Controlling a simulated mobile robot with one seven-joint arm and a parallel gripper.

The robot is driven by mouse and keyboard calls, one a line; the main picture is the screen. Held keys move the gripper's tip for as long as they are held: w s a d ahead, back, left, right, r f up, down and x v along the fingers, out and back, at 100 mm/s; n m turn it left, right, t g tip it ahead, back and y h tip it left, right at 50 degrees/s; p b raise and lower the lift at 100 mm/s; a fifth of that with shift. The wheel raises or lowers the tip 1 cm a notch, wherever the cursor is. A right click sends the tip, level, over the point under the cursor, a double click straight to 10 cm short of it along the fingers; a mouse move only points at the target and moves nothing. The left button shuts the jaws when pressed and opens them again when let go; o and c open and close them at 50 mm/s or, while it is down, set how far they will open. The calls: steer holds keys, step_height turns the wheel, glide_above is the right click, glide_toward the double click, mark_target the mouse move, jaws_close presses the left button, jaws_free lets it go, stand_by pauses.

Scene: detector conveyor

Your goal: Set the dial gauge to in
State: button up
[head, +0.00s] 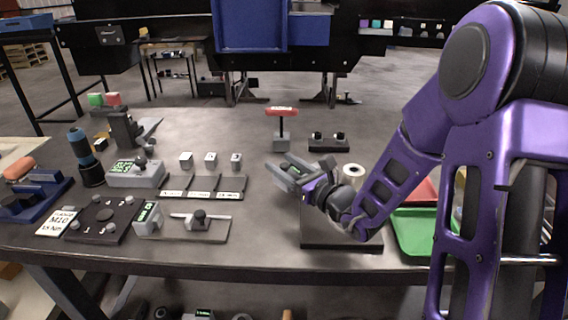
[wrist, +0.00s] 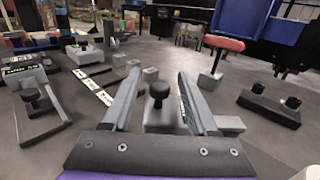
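My gripper (head: 284,172) is over the right half of the table, with its fingers pointing left and away. In the wrist view the gripper (wrist: 159,72) is open, one finger on each side of a grey block with a black knob (wrist: 160,90) and a small green display on its right side. I cannot tell whether the fingers touch it. In the head view my gripper mostly hides this block. Another device with a green display, a grey box (head: 135,178) with a black knob, stands at left. A third small display unit (head: 148,218) is on a plate; I cannot tell which is the dial gauge.
A red-topped T-handle (head: 281,112) stands upright behind my gripper, beside a dark two-post block (head: 328,144). A black base (head: 340,238) lies under my wrist. A green tray (head: 412,235) is at right. Several small grey blocks and a labelled strip (head: 203,188) stand left.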

jaws_close()
stand_by(1.3)
